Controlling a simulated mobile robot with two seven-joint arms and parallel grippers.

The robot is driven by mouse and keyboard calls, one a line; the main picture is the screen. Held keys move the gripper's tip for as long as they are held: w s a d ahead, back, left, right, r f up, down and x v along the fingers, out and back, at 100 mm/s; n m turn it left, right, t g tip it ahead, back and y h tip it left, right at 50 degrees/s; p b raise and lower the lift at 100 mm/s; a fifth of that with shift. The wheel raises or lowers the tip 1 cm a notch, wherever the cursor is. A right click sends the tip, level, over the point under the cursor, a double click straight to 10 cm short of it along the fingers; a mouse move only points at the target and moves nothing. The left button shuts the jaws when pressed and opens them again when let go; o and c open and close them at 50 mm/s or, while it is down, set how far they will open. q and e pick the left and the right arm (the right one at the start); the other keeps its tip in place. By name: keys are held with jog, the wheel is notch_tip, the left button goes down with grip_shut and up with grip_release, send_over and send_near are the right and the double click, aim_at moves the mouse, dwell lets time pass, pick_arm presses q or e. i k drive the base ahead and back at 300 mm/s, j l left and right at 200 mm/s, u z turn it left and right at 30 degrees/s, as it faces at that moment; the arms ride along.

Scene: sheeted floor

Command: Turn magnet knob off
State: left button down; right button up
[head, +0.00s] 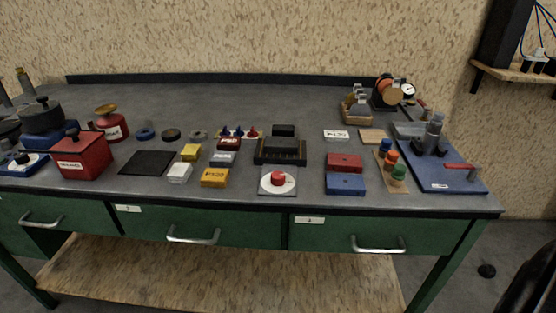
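Neither of my grippers is in view. A red round knob (278,178) sits on a white disc on a grey square plate (278,191) near the front middle of the workbench. I cannot tell from its look whether this is the magnet knob, nor its on or off setting. At the right end, a blue base plate (430,173) carries a grey upright device (434,132) and a small post with a red bar (459,166). Nothing covers the red knob.
The grey bench top (270,98) is clear toward the back. A black block (281,150) stands behind the knob. Red and blue boxes (346,184) lie to its right, yellow boxes (214,177) to its left. Green drawers (215,223) with handles line the front.

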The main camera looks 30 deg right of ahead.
aim_at(277, 178)
jog(key=z, duration=1.1)
